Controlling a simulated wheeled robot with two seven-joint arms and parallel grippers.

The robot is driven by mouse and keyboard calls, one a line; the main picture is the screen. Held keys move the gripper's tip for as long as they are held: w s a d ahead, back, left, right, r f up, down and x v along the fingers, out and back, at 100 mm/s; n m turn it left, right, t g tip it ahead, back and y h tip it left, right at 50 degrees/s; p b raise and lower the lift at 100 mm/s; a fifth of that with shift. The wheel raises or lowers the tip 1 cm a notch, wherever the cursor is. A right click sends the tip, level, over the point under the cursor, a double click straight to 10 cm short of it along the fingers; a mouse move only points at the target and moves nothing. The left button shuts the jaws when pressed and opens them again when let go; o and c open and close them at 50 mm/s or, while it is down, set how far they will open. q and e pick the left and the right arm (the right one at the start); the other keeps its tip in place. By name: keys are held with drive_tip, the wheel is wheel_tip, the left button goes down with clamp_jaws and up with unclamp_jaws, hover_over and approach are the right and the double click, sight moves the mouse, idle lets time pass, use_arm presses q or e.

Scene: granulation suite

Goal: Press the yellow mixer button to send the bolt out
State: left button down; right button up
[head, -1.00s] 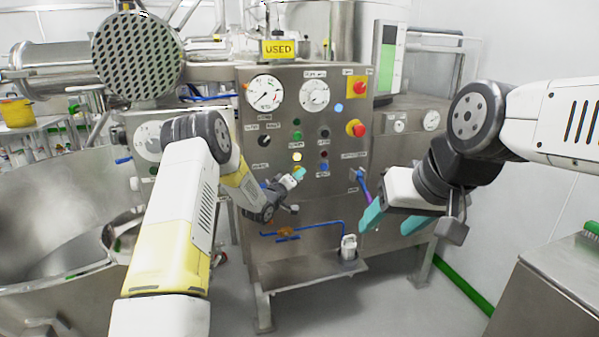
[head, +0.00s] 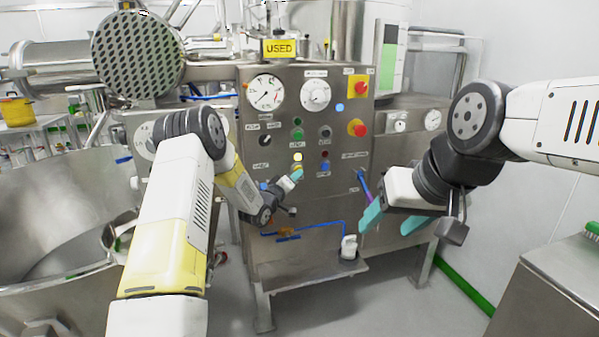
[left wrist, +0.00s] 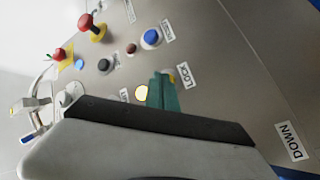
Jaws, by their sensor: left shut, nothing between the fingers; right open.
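The steel control panel (head: 345,190) stands ahead in the head view. A yellow button (left wrist: 173,78), mostly hidden by my fingertips, shows beside the LOCK label in the left wrist view. A pale, bright yellow-white round lamp or button (left wrist: 141,93) is next to it; it also shows in the head view (head: 297,157). My left gripper (head: 297,175) is shut and empty, its teal fingertips (left wrist: 161,76) at the yellow button. I cannot tell whether they touch it. My right gripper (head: 390,222) is open and empty, in front of the panel's lower right. I cannot make out a bolt.
Blue (left wrist: 151,38), black and red buttons sit close by on the panel. Two red knobs on yellow plates (head: 357,128) are at its upper right. A large steel bowl (head: 50,215) stands at left, a steel cabinet (head: 550,285) at right.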

use_arm(q)
drive_tip(key=shift+s+d, duration=0.25)
drive_tip(key=shift+s, duration=0.5)
drive_tip(key=shift+s+d, duration=0.3)
drive_tip(key=shift+s, duration=0.45)
drive_tip(key=shift+s+d, duration=0.25)
drive_tip(key=shift+s, duration=0.5)
drive_tip(key=shift+d, duration=0.1)
